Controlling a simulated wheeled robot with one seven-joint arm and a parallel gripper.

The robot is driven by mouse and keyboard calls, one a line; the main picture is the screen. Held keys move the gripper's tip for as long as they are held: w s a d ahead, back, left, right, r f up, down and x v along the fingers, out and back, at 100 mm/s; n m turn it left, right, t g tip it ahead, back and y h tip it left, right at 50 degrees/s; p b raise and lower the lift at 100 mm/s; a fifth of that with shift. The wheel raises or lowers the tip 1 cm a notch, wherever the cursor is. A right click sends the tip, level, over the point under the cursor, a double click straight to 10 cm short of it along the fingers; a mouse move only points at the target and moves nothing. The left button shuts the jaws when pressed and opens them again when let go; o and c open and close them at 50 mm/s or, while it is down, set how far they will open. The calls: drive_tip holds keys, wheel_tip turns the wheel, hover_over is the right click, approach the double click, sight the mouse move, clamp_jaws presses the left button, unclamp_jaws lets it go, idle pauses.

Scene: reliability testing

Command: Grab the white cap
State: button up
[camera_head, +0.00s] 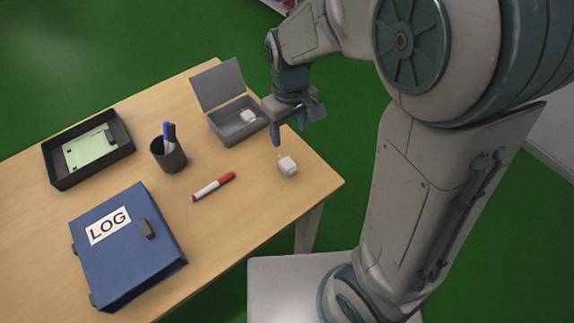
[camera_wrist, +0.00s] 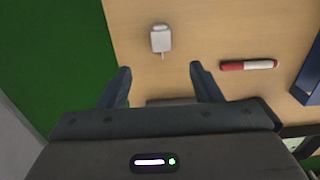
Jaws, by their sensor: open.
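A small white block-like piece (camera_head: 287,166) with a thin stub lies on the table near its right corner; it may be the white cap. In the wrist view the white piece (camera_wrist: 161,39) is beyond my fingertips, roughly centred between them. A second white piece (camera_head: 248,117) sits inside an open grey box; which one is the cap I cannot tell for sure. My gripper (camera_head: 290,136) is open and empty, pointing down above the table, between the grey box and the loose white piece. My gripper (camera_wrist: 160,70) touches neither.
The open grey box (camera_head: 233,128) has its lid raised. A red-and-white marker (camera_head: 212,187) lies on the table (camera_head: 240,215). A pen cup (camera_head: 169,155), a black tray (camera_head: 66,180) and a blue LOG binder (camera_head: 125,250) are farther left. Bare tabletop surrounds the loose white piece.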

sight(289, 165)
wheel_tip(289, 165, down, 14)
drive_tip(key=shift+r+b, duration=0.25)
drive_tip(key=shift+b, duration=0.35)
drive_tip(key=c, duration=1.1)
